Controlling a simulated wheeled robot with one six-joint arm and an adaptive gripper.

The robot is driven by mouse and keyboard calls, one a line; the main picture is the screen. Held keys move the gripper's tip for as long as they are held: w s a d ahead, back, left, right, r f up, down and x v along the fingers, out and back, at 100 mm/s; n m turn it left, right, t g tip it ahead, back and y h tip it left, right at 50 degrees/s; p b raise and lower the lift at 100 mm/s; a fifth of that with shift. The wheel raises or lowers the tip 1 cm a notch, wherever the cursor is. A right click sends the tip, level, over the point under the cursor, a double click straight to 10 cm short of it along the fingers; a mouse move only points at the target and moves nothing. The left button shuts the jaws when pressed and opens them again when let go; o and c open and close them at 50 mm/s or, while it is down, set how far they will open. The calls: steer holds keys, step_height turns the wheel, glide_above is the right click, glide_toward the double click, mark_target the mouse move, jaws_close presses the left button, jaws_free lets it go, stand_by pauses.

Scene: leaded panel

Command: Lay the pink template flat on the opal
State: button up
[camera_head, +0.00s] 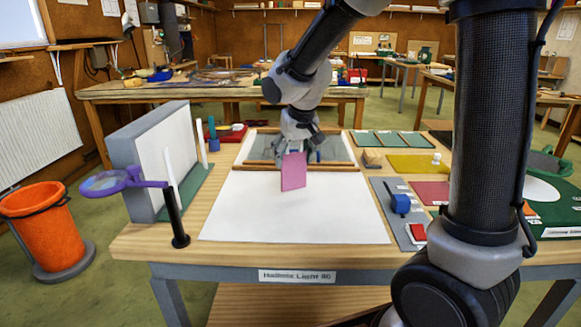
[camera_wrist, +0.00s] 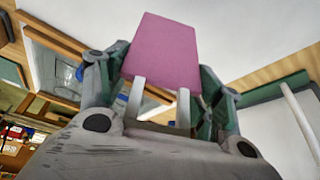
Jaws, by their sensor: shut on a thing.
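The pink template (camera_head: 293,172) is a small, flat, four-sided plate. It hangs nearly upright from my gripper (camera_head: 294,152), which is shut on it near the inner edge of the large white sheet (camera_head: 290,212). In the wrist view the template (camera_wrist: 163,50) sticks out past the fingers of my gripper (camera_wrist: 160,88). The white sheet lies flat across the front of the bench. A white panel (camera_head: 168,150) also stands upright in a grey rack at the left. I cannot tell for sure which white piece is the opal. The template appears clear of the sheet.
A wood-framed glass panel (camera_head: 335,165) lies behind the sheet. A purple magnifier (camera_head: 120,181) on a black post stands at the front left. A grey mat (camera_head: 383,190) with a blue tool (camera_head: 401,204) lies to the right. The sheet's surface is bare.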

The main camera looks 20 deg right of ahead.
mark_target(294, 161)
steer(key=shift+f, duration=1.6)
steer(key=shift+f, duration=0.1)
steer(key=o, duration=1)
steer(key=v, duration=1.2)
steer(key=shift+m, duration=0.5)
steer(key=s+d, duration=0.4)
steer(key=s, duration=0.3)
steer(key=s+d, duration=0.5)
steer(key=s, duration=0.3)
steer(key=s+d, duration=0.5)
steer(key=s, duration=0.3)
steer(key=shift+d, duration=0.25)
